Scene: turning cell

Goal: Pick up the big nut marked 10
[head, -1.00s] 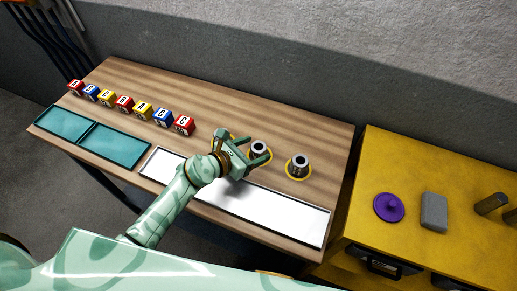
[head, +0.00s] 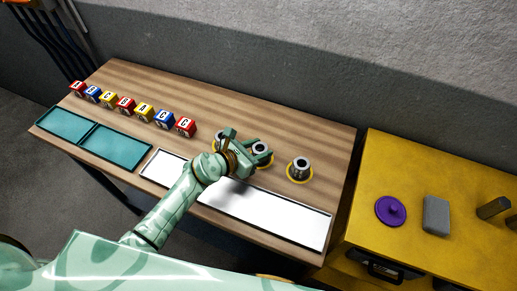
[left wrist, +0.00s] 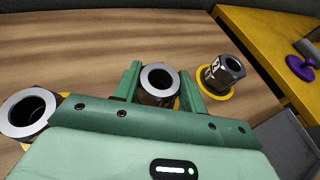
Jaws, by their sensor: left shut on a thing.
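Three big dark nuts with bright ring tops stand in a row on yellow round spots on the wooden table. My left gripper (head: 250,148) is shut on the middle nut (head: 262,148), with one finger on each side; this nut also shows between the fingers in the left wrist view (left wrist: 158,80). The left nut (head: 220,136) is partly behind my gripper and shows at the left in the left wrist view (left wrist: 27,112). The right nut (head: 300,168) stands clear; its side carries a white mark in the left wrist view (left wrist: 224,72). I cannot read the number on the held nut. My right gripper is out of view.
A white tray (head: 290,222) lies along the table's front edge, with two teal trays (head: 113,146) to its left. Several lettered cubes (head: 144,112) stand in a row behind them. A yellow cabinet (head: 400,170) at right bears a purple lidded thing (head: 390,210) and a grey block (head: 436,215).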

